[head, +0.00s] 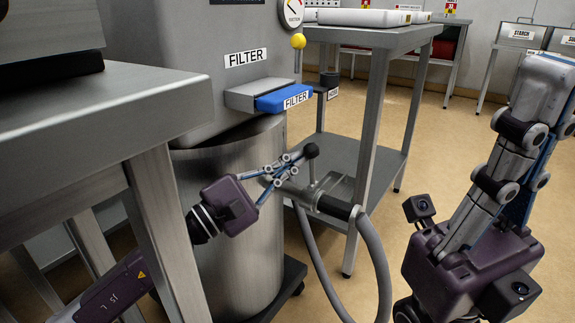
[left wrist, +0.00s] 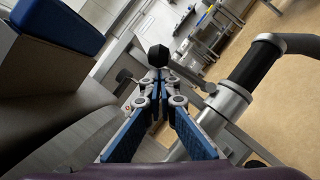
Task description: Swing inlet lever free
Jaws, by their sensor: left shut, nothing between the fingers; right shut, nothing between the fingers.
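The inlet lever (head: 311,151) has a black ball knob on a thin stem rising from the metal inlet coupling (head: 297,190). The knob also shows in the left wrist view (left wrist: 158,55), just past my fingertips. My left gripper (head: 298,159) is shut and empty, with its tips right at the knob; I cannot tell if they touch. Its fingers fill the middle of the left wrist view (left wrist: 158,78). My right gripper (head: 545,75) is shut and empty at the far right, pointing up, away from the lever.
A grey hose (head: 376,262) with a black collar hangs from the coupling. The steel drum (head: 235,215) stands behind my left gripper, below the blue filter drawer (head: 283,96). A steel table (head: 90,110) is close on the left; a metal cart (head: 385,38) stands behind. Floor is clear to the right.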

